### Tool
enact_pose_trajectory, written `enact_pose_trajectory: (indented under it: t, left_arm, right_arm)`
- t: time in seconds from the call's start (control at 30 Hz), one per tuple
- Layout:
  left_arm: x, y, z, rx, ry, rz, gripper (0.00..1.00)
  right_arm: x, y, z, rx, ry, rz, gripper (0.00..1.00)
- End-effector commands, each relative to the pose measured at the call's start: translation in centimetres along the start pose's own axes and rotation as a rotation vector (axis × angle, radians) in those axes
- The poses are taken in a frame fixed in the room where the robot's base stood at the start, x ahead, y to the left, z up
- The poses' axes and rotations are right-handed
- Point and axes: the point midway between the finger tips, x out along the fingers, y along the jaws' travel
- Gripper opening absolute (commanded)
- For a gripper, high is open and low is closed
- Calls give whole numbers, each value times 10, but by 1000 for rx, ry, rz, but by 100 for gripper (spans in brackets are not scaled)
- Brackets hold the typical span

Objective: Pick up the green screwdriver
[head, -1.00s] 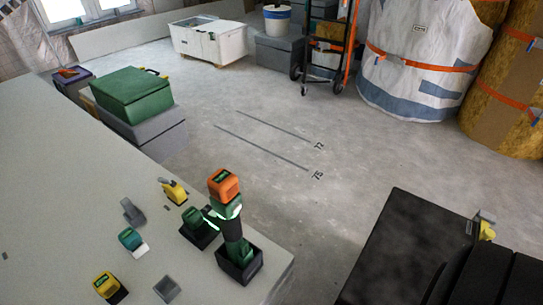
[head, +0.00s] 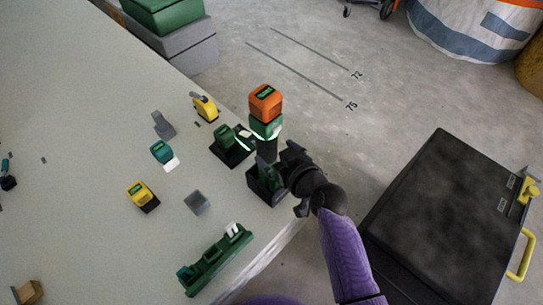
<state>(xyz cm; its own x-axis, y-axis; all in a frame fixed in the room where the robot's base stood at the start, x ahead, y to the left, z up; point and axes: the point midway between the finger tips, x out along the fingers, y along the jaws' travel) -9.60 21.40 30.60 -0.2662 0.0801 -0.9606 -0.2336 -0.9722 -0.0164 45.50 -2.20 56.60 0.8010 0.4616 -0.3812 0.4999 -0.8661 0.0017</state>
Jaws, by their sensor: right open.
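A green tool with an orange block on top (head: 265,101) and a dark grip stands upright in a black holder (head: 262,190) near the table corner; I take it as the green screwdriver. A smaller green piece on a black base (head: 228,143) stands close to its left. My right gripper (head: 279,172) is open at the lower right side of the upright tool, by its dark grip and the holder. The gripper partly covers the holder, and I cannot tell whether it touches the tool. My left gripper is not in view.
The pale table (head: 90,150) also bears a yellow tool (head: 204,107), a teal piece (head: 162,152), a yellow-and-black piece (head: 141,194), a grey block (head: 197,202) and a green tray (head: 215,261). A black case (head: 440,210) is at the right. Green and grey boxes stand behind.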

Motion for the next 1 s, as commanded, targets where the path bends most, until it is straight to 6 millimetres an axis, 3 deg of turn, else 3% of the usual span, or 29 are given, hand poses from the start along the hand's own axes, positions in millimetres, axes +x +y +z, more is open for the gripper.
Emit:
enact_pose_trajectory:
  t: [0.1,0.2,0.47,0.9,0.93,1.0]
  left_arm:
    - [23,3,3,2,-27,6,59]
    - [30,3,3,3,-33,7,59]
    - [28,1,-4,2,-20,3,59]
    - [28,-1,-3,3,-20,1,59]
    - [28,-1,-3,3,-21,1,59]
    - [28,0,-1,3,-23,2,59]
  right_arm:
    - [30,-2,6,9,-2,-3,100]
    - [43,-1,4,5,-4,-1,100]
    - [44,-1,-2,2,-2,0,98]
    - [44,0,-1,2,-2,1,5]
    - [44,0,-1,2,-2,1,0]
    - [44,0,-1,2,-2,1,0]
